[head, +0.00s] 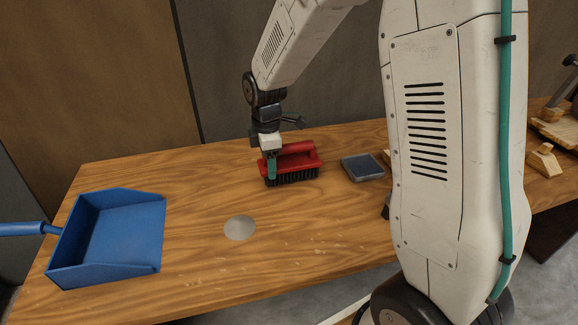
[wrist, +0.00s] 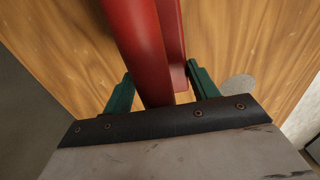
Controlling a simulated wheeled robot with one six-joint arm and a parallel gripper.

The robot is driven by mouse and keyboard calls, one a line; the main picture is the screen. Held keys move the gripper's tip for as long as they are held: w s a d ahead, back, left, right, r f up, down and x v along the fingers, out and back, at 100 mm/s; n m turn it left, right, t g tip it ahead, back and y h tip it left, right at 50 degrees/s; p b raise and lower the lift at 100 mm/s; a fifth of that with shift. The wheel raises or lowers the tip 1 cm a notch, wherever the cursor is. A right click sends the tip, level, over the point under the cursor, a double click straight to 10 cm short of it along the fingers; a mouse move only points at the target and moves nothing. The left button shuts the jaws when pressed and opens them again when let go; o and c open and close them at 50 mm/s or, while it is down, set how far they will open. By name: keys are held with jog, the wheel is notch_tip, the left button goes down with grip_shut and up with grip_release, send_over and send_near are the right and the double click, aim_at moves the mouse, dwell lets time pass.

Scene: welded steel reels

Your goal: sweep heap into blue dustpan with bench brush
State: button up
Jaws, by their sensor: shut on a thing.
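The red bench brush (head: 300,158) with dark bristles is at the back middle of the wooden table, bristles down. My gripper (head: 271,167) is shut on its red handle, which runs between the green fingers in the wrist view (wrist: 148,45). I cannot tell whether the bristles touch the table. The blue dustpan (head: 112,235) lies at the table's left end, its handle pointing left. A flat, round grey patch (head: 240,228), perhaps the heap, lies between dustpan and brush. It also shows right of the fingers in the wrist view (wrist: 238,88).
A small dark grey tray-like block (head: 362,168) lies just right of the brush. Wooden blocks (head: 544,160) stand at the far right. Pale specks (head: 225,273) are scattered near the table's front edge. The table between patch and dustpan is clear. My arm hides part of the table's right side.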

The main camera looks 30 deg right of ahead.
jog(key=shift+r, duration=1.05)
jog(key=shift+r, duration=0.15)
jog(key=shift+r, duration=3)
jog(key=shift+a+r, duration=0.15)
jog(key=shift+a, duration=0.05)
jog(key=s+a+f+n, duration=0.1)
jog(key=s+a+n, duration=0.1)
jog(key=s+n, duration=0.7)
jog(key=s+a+f+n, duration=0.1)
jog(key=s+a+n, duration=0.1)
jog(key=s+n, duration=0.7)
